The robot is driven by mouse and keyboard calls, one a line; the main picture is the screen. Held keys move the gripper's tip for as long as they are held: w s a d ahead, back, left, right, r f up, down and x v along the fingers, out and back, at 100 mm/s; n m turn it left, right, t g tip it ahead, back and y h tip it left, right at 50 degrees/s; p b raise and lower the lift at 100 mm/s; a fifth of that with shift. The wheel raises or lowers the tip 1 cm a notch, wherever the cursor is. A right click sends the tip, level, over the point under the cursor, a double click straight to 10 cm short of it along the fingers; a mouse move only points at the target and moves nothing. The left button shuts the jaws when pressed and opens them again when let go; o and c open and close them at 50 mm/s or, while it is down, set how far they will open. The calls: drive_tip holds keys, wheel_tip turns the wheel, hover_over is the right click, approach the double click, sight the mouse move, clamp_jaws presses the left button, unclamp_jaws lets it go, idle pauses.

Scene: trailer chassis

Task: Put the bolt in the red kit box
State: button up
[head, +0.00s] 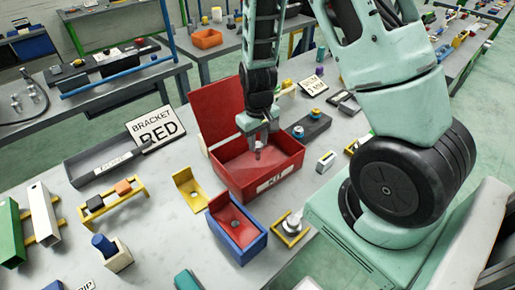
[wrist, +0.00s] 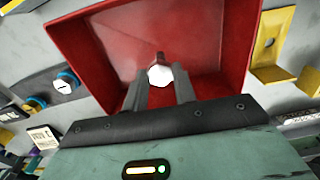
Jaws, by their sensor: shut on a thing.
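The red kit box (head: 230,180) stands open on the grey bench in the head view, its lid raised at the back left. Its red inside fills much of the wrist view (wrist: 100,45). My gripper (head: 259,142) points down over the box's inside. In the wrist view its two fingers (wrist: 160,80) are shut on the bolt (wrist: 160,74), whose pale hexagonal head shows between the fingertips. The bolt (head: 258,154) is small and grey in the head view, inside the outline of the box. I cannot tell whether it touches the box floor.
A yellow bracket (head: 188,190) and a blue bin with a red inside (head: 238,248) stand in front of the box. A dark block with blue-topped parts (head: 311,127) lies behind it to the right. A "BRACKET RED" sign (head: 157,128) stands at the left.

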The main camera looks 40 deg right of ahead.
sight(258, 144)
drive_tip(key=shift+f, duration=1.85)
drive_tip(key=shift+f, duration=0.15)
drive_tip(key=o, duration=0.8)
drive_tip(key=shift+o, duration=0.2)
